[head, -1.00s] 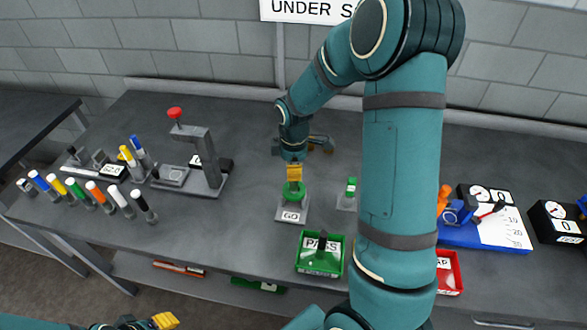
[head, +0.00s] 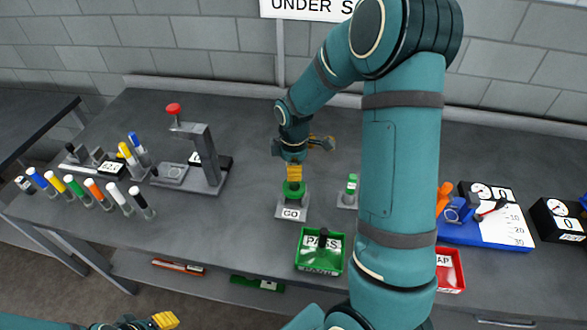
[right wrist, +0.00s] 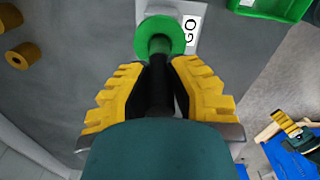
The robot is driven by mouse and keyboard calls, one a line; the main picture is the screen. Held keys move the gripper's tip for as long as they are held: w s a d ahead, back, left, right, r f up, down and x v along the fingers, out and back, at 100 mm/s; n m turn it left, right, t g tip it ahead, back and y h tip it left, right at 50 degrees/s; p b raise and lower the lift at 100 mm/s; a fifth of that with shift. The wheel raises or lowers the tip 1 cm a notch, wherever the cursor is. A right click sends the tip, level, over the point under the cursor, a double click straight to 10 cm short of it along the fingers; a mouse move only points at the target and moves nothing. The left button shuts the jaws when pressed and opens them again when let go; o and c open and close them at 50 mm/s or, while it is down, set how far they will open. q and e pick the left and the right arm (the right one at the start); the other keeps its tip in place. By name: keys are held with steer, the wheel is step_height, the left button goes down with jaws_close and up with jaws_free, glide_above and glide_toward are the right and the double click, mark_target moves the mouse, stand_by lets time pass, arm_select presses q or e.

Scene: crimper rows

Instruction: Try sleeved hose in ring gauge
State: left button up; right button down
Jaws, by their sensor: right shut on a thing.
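My right gripper (right wrist: 155,85) is shut on a black hose (right wrist: 160,92) with a dark green sleeve (right wrist: 160,46) at its far end. In the right wrist view the sleeve overlaps the middle of the green ring gauge (right wrist: 178,34). I cannot tell how deep it sits. In the head view my right gripper (head: 294,172) points down just above the green ring (head: 293,191), which stands on a grey base labelled GO (head: 291,214). My left gripper (head: 163,321) shows only partly at the bottom edge, over the floor; its opening is unclear.
A second gauge base with a green piece (head: 351,186) stands right of GO. The green PASS tray (head: 320,268) is in front; a red tray (head: 451,270) is partly behind my arm. A press (head: 205,160) and several coloured hoses (head: 104,190) stand left.

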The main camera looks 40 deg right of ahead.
steer(key=shift+f+b, duration=1.1)
steer(key=shift+f, duration=0.35)
stand_by(0.8)
stand_by(0.8)
steer(key=shift+r+p, duration=3.35)
steer(key=shift+r, duration=1.2)
